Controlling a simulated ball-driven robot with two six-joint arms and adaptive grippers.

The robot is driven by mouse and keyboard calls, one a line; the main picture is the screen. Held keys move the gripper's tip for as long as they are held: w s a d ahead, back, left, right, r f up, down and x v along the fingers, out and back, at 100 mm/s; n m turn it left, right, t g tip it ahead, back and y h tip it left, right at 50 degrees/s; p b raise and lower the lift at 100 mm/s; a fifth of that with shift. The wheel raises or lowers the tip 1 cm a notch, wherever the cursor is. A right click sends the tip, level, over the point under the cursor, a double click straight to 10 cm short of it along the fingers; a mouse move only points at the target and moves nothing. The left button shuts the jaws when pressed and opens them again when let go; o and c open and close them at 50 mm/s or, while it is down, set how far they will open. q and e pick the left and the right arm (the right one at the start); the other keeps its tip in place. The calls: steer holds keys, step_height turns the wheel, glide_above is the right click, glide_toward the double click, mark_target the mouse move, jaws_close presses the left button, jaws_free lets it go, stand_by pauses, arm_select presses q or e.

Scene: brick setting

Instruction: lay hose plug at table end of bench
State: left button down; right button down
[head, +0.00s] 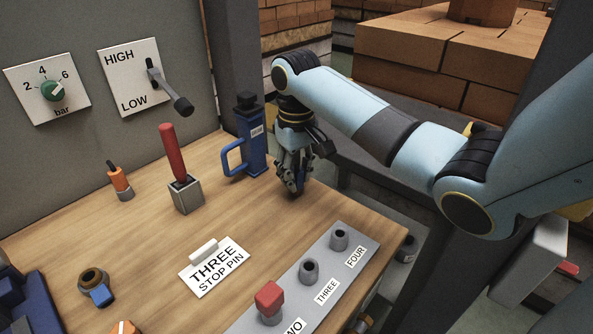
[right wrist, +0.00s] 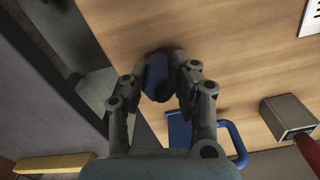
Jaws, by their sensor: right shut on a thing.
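My right gripper (head: 293,185) reaches down over the far right end of the wooden bench (head: 330,205). It is shut on a small dark blue piece that looks like the hose plug (right wrist: 157,77); in the right wrist view it sits between both fingertips (right wrist: 167,82). In the head view the fingers mostly hide it. It is low over the wood, close to the bench's edge; I cannot tell whether it touches the wood. My left gripper is out of view.
A blue canister with a handle (head: 252,142) stands just left of the right gripper. A red-handled lever (head: 173,155), a stop pin sign (head: 215,268) and a grey strip with several sockets (head: 375,243) are on the bench. Bricks (head: 420,55) are stacked beyond it.

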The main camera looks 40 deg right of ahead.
mark_target(296, 169)
steer(key=c, duration=1)
jaws_free()
steer(key=shift+c, duration=0.2)
step_height(296, 169, up, 10)
steer(key=shift+r, duration=0.1)
step_height(296, 169, up, 2)
steer(key=p, duration=0.2)
steer(key=shift+p, duration=0.35)
